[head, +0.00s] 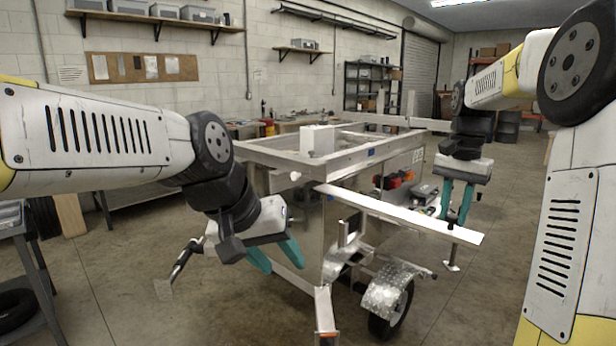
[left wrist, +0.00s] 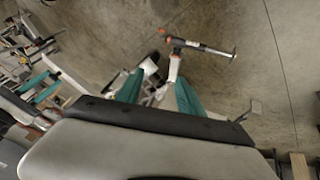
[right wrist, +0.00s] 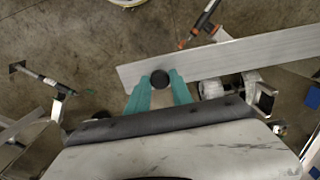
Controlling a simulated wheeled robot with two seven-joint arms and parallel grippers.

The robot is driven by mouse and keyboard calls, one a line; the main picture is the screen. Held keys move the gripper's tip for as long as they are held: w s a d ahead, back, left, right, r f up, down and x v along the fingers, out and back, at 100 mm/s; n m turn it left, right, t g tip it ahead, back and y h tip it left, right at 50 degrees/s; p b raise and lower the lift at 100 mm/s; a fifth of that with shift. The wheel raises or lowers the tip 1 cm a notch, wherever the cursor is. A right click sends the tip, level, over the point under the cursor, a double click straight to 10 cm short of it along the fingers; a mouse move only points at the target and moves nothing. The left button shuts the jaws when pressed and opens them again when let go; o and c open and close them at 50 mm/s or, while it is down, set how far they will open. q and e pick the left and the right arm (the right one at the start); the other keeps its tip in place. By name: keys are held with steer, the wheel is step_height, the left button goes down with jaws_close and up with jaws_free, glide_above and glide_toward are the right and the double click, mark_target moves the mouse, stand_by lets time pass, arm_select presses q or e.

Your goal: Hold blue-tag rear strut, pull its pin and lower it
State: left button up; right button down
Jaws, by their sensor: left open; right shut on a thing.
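The aluminium trailer (head: 345,155) stands in the middle, with a small blue tag (head: 371,152) on its top rail. My right gripper (head: 456,218) is at the trailer's right side, by a flat light panel (head: 400,212). In the right wrist view its fingers are shut on a dark round knob (right wrist: 160,78) at the panel's edge. A foot (head: 452,265) shows below this gripper. My left gripper (head: 274,258) is open and empty, beside the trailer's near left corner. I cannot tell which strut has the blue tag.
A fender (head: 393,288) and wheel (head: 390,318) stand low at the front. A bar with an orange end (head: 325,315) projects toward me. A dark shelf (head: 25,245) is at the left edge. Open concrete floor lies left and right of the trailer.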

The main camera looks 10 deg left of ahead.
arm_select(q)
steer(key=w+d+n+g+h, duration=0.2)
steer(key=w+d+n+h, duration=0.2)
steer(key=w+n, duration=0.15)
steer(key=n+t+h, duration=0.3)
steer(key=n+t, duration=0.8)
steer(key=n, duration=1.2)
glide_toward(301, 174)
steer(key=x, duration=1)
steer(key=shift+w, duration=0.45)
jaws_close()
steer(key=shift+a, duration=0.1)
